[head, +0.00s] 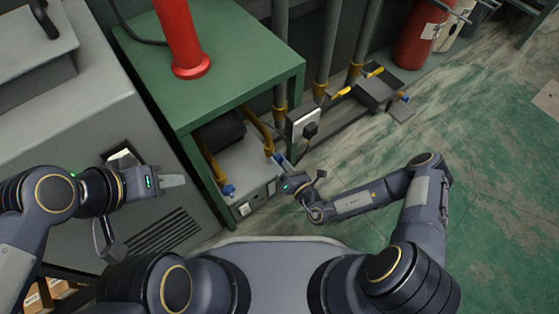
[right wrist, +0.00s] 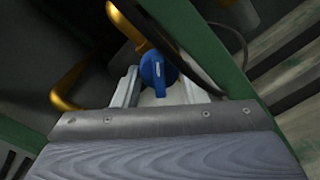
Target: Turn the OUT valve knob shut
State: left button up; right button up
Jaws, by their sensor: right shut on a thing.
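A blue valve knob (right wrist: 158,72) sits on a yellow pipe end, between the two pale fingers of my right gripper (right wrist: 158,92) in the right wrist view. My right gripper is shut on this knob. In the head view my right gripper (head: 283,163) is at the right side of the grey machine (head: 245,170) under the green table, and it partly hides the knob. A second blue knob (head: 229,190) is on the left pipe, apart from both grippers. I cannot read an OUT label. My left gripper (head: 180,181) hangs left of the machine, seen side-on, touching nothing visible.
The green table (head: 240,45) stands over the machine and carries a red cylinder (head: 185,45). A gauge box (head: 305,124) is just behind my right gripper. Pipes rise behind it. A grey cabinet (head: 80,110) is at left. The green floor (head: 490,190) is open at right.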

jog(key=o, duration=1)
jog(key=shift+c, duration=0.2)
jog(key=shift+f, duration=0.1)
